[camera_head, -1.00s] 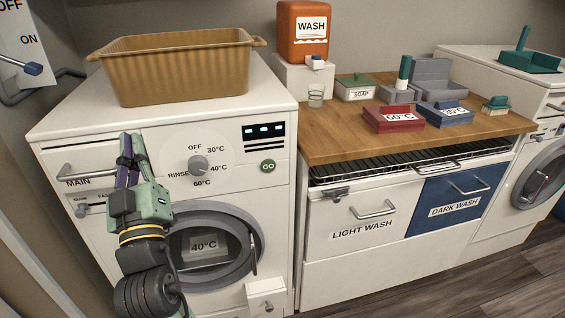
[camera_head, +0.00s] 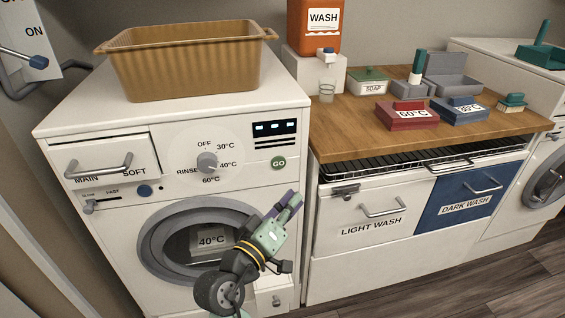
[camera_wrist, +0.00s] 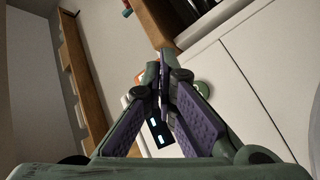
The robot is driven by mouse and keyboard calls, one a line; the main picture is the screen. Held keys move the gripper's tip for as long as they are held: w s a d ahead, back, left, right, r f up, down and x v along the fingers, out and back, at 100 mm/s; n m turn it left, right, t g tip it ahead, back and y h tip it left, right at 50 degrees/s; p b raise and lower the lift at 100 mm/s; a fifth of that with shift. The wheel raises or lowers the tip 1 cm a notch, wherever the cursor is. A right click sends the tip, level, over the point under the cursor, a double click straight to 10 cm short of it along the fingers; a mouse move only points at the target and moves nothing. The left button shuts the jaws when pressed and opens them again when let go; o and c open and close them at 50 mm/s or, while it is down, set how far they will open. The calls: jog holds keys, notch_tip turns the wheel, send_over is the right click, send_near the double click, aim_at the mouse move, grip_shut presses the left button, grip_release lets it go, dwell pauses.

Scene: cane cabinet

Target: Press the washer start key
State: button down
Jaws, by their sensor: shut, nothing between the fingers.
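The washer (camera_head: 100,225) stands at the left in the head view. Its round green GO key (camera_head: 278,163) sits at the right of the control panel, below a dark display (camera_head: 275,128). My gripper (camera_head: 296,196) is shut and empty, with its fingertips pointing up and right. In the head view its tips appear below and slightly right of the GO key, apart from it. In the wrist view the shut gripper (camera_wrist: 163,54) fills the middle; part of the green key (camera_wrist: 203,88) shows just right of the fingers, and the lit display (camera_wrist: 156,131) shows between them.
A grey dial (camera_head: 207,162) is left of the key, and a MAIN/SOFT drawer (camera_head: 110,151) is further left. The round door (camera_head: 160,246) is behind my arm. A brown basket (camera_head: 185,65) stands on top. A wooden counter (camera_head: 350,130) adjoins at right.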

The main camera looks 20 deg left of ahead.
jog(key=shift+w+a, duration=0.85)
jog(key=shift+w, duration=0.35)
jog(key=shift+w+a, duration=0.85)
jog(key=shift+w, duration=0.4)
jog(key=shift+w+a, duration=0.85)
jog(key=shift+w, duration=0.35)
jog(key=shift+w+a, duration=0.2)
jog(key=shift+w, duration=0.15)
jog(key=shift+w+a, duration=0.2)
jog(key=shift+w, duration=0.1)
jog(key=shift+s, duration=0.1)
jog(key=shift+s+d, duration=0.45)
jog(key=shift+s, duration=0.1)
jog(key=shift+s+d, duration=0.7)
jog(key=shift+s, duration=0.35)
jog(key=shift+s+d, duration=0.7)
jog(key=shift+s, duration=0.35)
